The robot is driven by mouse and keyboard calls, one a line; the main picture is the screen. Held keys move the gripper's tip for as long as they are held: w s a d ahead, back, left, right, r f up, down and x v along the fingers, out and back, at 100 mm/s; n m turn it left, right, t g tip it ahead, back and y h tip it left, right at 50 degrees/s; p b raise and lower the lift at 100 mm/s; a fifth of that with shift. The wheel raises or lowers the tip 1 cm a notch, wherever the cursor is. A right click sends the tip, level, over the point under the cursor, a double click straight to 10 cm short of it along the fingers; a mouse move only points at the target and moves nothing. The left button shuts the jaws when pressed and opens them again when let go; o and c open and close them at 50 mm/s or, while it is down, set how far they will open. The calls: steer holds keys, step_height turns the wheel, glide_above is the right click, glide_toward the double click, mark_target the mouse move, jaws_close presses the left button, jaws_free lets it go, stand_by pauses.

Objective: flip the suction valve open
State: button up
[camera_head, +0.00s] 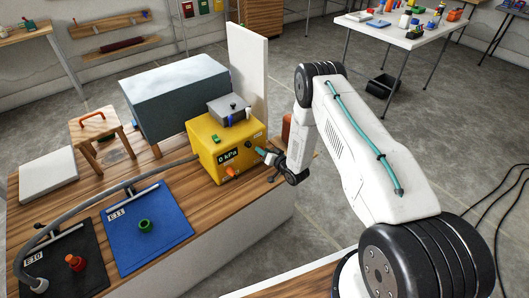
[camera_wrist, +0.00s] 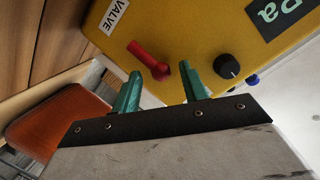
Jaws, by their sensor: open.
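The yellow pump box (camera_head: 206,155) stands on the wooden bench and its display reads 0 kPa. In the wrist view the red lever (camera_wrist: 146,58) lies aslant beside the VALVE label (camera_wrist: 114,15). My gripper (camera_head: 267,156) is at the right side of the box. In the wrist view my gripper (camera_wrist: 160,76) has its teal fingers apart, with the lever's rounded lower end between them in the picture. I cannot tell whether they touch it.
A black knob (camera_wrist: 227,66) sits right of the fingers on the panel. A grey box (camera_head: 230,109) rests on the pump box. A blue mat (camera_head: 172,220) and a black mat (camera_head: 85,255) lie on the bench, with a hose (camera_head: 90,205) alongside.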

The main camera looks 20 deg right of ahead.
steer(key=v, duration=0.7)
steer(key=shift+s+d, duration=0.15)
steer(key=shift+s, duration=0.25)
steer(key=shift+f, duration=0.1)
